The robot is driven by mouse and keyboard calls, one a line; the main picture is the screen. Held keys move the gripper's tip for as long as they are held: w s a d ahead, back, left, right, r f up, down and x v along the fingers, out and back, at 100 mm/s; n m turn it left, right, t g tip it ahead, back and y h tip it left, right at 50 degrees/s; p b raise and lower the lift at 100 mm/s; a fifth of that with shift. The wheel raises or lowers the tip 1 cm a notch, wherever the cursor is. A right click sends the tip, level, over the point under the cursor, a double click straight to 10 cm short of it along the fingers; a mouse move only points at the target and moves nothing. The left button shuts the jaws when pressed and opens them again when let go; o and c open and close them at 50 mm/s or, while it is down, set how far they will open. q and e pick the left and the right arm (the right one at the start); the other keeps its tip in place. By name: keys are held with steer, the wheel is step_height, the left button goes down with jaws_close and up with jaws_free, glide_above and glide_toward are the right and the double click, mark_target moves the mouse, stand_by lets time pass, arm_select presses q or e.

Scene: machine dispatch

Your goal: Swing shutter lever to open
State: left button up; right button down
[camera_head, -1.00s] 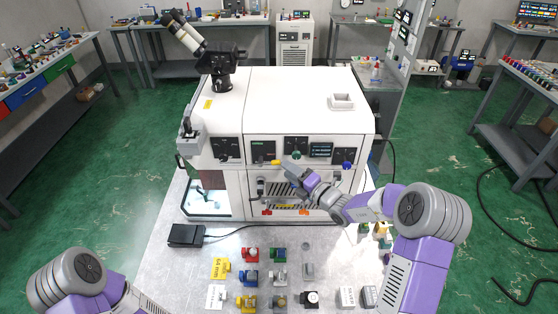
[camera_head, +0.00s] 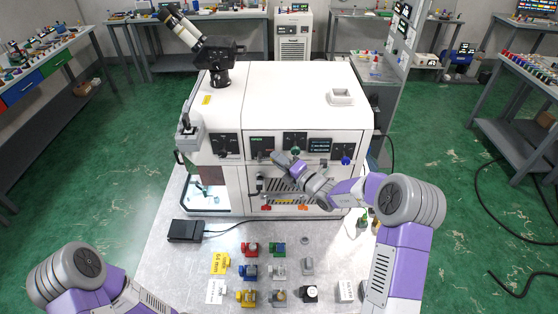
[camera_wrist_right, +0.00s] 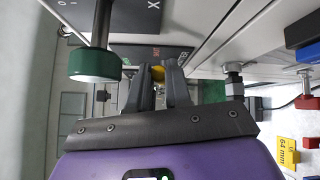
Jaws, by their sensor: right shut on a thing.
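The white machine (camera_head: 290,95) stands at the back of the bench, with dark control panels on its front. My right gripper (camera_head: 278,157) is at the front of the machine, below the panel with the green knob (camera_head: 295,151). In the right wrist view, my right gripper (camera_wrist_right: 158,76) has its fingers shut on the yellow tip of the shutter lever (camera_wrist_right: 158,72). In the head view the gripper covers this yellow tip. The green knob (camera_wrist_right: 95,65) is close beside the fingers in the wrist view. My left arm shows at lower left, but its gripper is out of view.
A blue knob (camera_head: 346,160) is right of the panels. A hatched vent (camera_head: 290,185) lies below. A black pedal (camera_head: 187,230) sits front left on the bench. Several coloured holders, including a red one (camera_head: 249,249), stand in the middle front.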

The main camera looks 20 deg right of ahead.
steer(key=shift+r, duration=0.1)
steer(key=w+a+r+n+g+h+p, duration=0.1)
steer(key=a+r+n+g+h+p, duration=0.4)
steer(key=n+h, duration=0.3)
steer(key=shift+w+a+r+g+h, duration=0.15)
steer(key=shift+w+a+g+h, duration=0.3)
steer(key=shift+g+h, duration=0.3)
stand_by(0.5)
steer(key=shift+s+a, duration=0.1)
stand_by(0.3)
steer(key=c, duration=1.1)
jaws_free()
steer(key=shift+o, duration=0.2)
